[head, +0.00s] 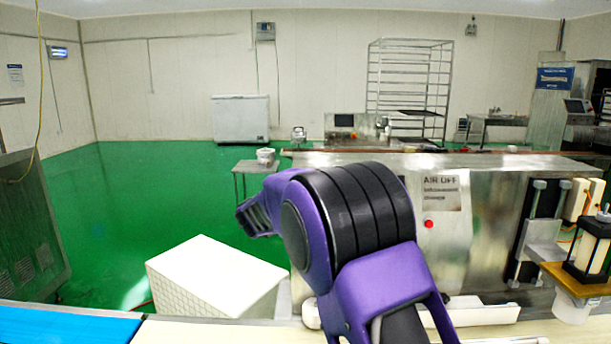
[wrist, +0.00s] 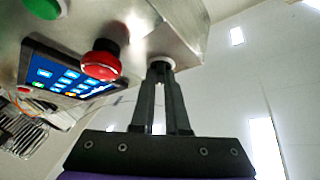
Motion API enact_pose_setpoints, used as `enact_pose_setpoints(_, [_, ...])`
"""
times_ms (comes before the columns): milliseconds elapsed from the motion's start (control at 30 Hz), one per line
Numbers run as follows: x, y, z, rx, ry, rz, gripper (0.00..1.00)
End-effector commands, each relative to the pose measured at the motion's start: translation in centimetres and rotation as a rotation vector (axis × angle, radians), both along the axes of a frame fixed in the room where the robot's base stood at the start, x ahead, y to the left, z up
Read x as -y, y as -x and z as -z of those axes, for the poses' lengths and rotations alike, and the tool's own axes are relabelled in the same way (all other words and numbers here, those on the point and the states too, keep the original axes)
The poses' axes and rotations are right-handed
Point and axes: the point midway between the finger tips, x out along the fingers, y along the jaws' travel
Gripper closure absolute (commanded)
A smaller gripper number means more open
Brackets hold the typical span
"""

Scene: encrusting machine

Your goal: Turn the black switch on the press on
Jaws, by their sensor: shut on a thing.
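In the wrist view the metal panel of the press (wrist: 178,22) fills the top, with a pale round switch base (wrist: 161,61) at its lower right. The two dark fingers of my gripper (wrist: 160,72) meet at this base and are shut on the black switch there. The switch itself is mostly hidden between the fingertips, so its turned position cannot be told. In the head view my purple arm covers the middle, and I cannot make out the fingertips or the switch.
Left of my fingers in the wrist view are a red button (wrist: 101,62), a lit touch screen (wrist: 70,76) and a green button (wrist: 45,7). The head view shows a metal machine (head: 480,230) on the right, a white crate (head: 215,278) and open green floor (head: 135,205).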

Motion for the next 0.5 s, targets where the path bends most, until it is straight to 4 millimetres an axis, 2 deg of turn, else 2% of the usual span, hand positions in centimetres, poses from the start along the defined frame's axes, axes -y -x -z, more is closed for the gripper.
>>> enact_pose_setpoints(500, [0.0, -0.02, -0.04, 0.001, -0.035, 0.018, 1.0])
